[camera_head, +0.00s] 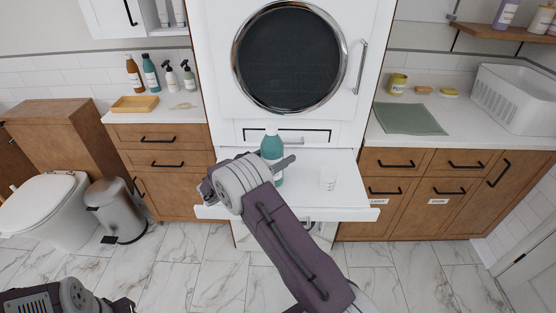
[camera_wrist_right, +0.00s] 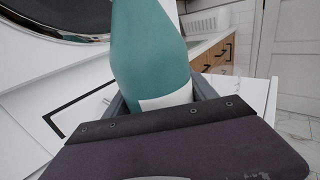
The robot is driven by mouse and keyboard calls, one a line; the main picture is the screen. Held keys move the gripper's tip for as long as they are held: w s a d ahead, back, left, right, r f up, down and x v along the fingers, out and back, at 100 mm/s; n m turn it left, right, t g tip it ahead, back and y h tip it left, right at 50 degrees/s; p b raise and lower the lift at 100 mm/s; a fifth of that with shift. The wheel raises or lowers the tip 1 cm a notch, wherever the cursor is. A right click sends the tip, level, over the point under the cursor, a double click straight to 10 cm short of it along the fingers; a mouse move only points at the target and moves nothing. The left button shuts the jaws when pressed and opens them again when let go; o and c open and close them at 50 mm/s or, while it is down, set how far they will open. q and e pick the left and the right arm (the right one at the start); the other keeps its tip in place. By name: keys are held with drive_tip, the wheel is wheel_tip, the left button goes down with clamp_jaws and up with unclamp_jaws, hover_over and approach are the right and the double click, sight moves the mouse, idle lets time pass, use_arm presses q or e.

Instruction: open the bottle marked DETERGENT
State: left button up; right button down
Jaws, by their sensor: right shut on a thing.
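A teal bottle (camera_head: 271,148) with a white top (camera_head: 271,131) stands upright on the white pull-out shelf (camera_head: 345,200) below the round-door machine. Its label is mostly hidden, and I cannot read any marking. My right gripper (camera_head: 276,168) is shut around the bottle's body. In the right wrist view the teal bottle (camera_wrist_right: 150,50) rises between the two fingers (camera_wrist_right: 165,100), with a strip of white label at their level; its top is out of frame. My left gripper (camera_head: 122,304) is only partly in view at the bottom left, away from the bottle.
A small clear cup (camera_head: 328,179) stands on the shelf right of the bottle. The machine front (camera_head: 290,125) rises just behind. Counters flank it: the left holds several bottles and a wooden tray (camera_head: 134,104), the right a green cloth (camera_head: 408,118) and a white basket (camera_head: 512,98).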

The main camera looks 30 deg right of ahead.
sight(282, 147)
drive_tip(key=r, duration=0.1)
drive_tip(key=s+r, duration=0.1)
drive_tip(key=r, duration=0.1)
drive_tip(key=shift+d+r, duration=0.2)
drive_tip(key=s+d+r, duration=0.4)
drive_tip(key=s+r, duration=0.2)
drive_tip(key=s, duration=0.3)
drive_tip(key=shift+s+p, duration=0.3)
drive_tip(key=shift+s, duration=0.1)
drive_tip(key=shift+d, duration=0.1)
drive_tip(key=c, duration=0.9)
unclamp_jaws()
drive_tip(key=shift+c, duration=0.2)
clamp_jaws()
